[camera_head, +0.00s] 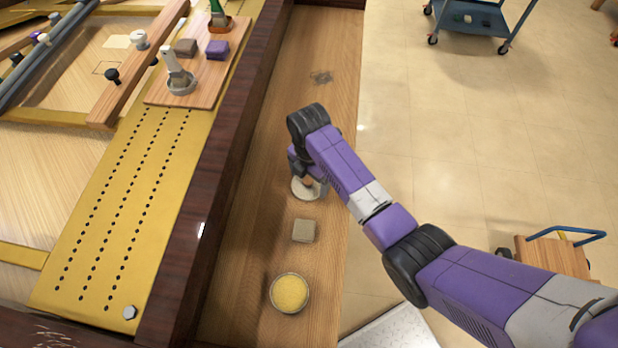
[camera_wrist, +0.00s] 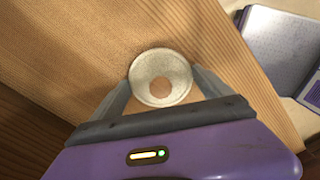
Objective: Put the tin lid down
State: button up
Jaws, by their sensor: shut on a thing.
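The tin lid (camera_wrist: 147,67) is a round, pale silver disc with a brown round centre. My gripper (camera_wrist: 161,79) has one finger on each side of it and is shut on its rim. In the head view, the lid (camera_head: 299,190) is over the wooden shelf (camera_head: 335,130), partly hidden by my wrist. I cannot tell whether it touches the wood. My fingertips are hard to make out there.
A grey-brown block (camera_head: 303,230) and a round dish of yellow grains (camera_head: 289,292) stand on the shelf nearer me. A dark scribbled patch (camera_head: 321,77) lies farther back. A dark raised rail (camera_head: 215,160) runs along the left; the shelf drops to the floor on the right.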

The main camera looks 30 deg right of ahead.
aim_at(309, 178)
jog(key=o, duration=1.1)
jog(key=shift+f, duration=0.1)
notch_tip(309, 178, up, 12)
jog(key=shift+r, duration=0.2)
jog(key=shift+w, duration=0.1)
